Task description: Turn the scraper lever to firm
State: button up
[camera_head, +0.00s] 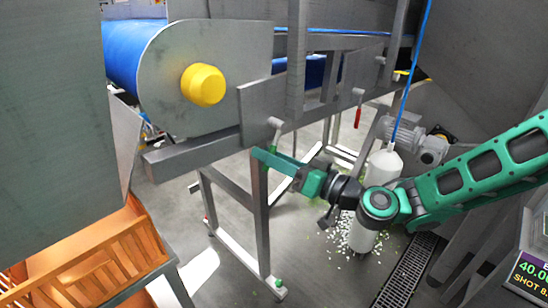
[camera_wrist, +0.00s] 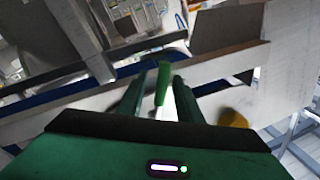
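A lever with a green handle (camera_head: 272,139) hangs down from a grey hub on a steel plate at the conveyor's near end. A second lever, with a red handle (camera_head: 357,118), hangs farther along the frame. No readable label shows which is the scraper lever or where firm lies. My gripper (camera_head: 263,154) is just below the green handle in the head view. In the wrist view, the fingers of my gripper (camera_wrist: 159,82) are apart, with the green handle (camera_wrist: 162,84) between them. I cannot tell whether either finger touches it.
The blue conveyor belt (camera_head: 121,42) runs over a roller end with a yellow cap (camera_head: 204,85). Steel frame legs (camera_head: 261,215) stand close below my gripper. A white bottle (camera_head: 383,166) hangs beside my arm.

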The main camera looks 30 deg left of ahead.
jog(key=shift+s+f, duration=0.1)
jog(key=shift+d, duration=0.2)
jog(key=d+f, duration=0.1)
jog(key=d, duration=0.9)
jog(key=shift+s+d, duration=0.2)
jog(key=shift+s, duration=0.05)
